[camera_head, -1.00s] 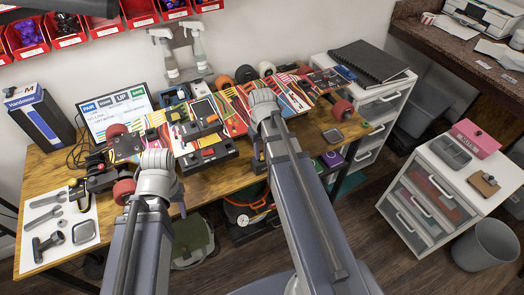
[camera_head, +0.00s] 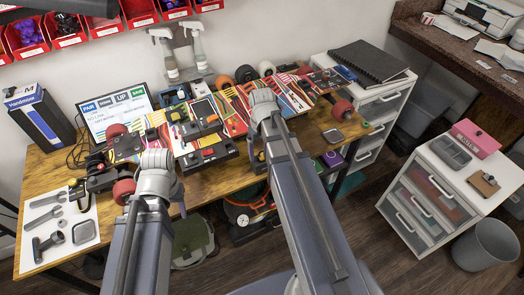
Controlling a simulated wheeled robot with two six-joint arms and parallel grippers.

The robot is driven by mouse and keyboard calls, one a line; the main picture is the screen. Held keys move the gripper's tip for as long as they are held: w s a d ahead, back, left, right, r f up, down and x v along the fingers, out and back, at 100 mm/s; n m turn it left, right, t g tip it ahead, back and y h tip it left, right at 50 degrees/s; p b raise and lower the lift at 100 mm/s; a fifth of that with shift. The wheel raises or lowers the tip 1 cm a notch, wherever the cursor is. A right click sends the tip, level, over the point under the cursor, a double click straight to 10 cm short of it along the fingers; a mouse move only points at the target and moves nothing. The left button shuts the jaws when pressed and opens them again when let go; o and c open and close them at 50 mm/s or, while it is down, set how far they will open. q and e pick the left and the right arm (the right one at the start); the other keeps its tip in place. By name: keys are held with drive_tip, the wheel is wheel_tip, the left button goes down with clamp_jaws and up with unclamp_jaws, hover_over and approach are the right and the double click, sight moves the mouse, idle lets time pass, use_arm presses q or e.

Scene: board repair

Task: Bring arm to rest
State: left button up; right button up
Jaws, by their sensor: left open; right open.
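My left gripper (camera_head: 157,170) is at the end of my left arm, over the front left of the wooden workbench (camera_head: 45,165). My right gripper (camera_head: 262,108) is at the end of my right arm, over the middle of the colorful skateboard (camera_head: 235,115). Both are open, with nothing visible held. Their fingers are largely hidden by the wrists. The skateboard lies along the bench with red wheels (camera_head: 124,191) showing near its left end. Dark trays with small parts (camera_head: 208,153) sit in front of its middle.
A sheet with wrenches (camera_head: 85,233) lies at the bench's left end. A monitor (camera_head: 115,112), a Handmixer box (camera_head: 40,118) and spray bottles (camera_head: 198,48) stand behind. White drawer units (camera_head: 420,215) and a bin (camera_head: 485,245) are right. Floor between bench and drawers is open.

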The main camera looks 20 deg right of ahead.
drive_tip(key=shift+r+p, duration=0.3)
drive_tip(key=shift+r+p, duration=1.2)
drive_tip(key=shift+r, duration=0.1)
wheel_tip(320, 180, up, 6)
drive_tip(key=p, duration=0.6)
idle(0.3)
idle(0.4)
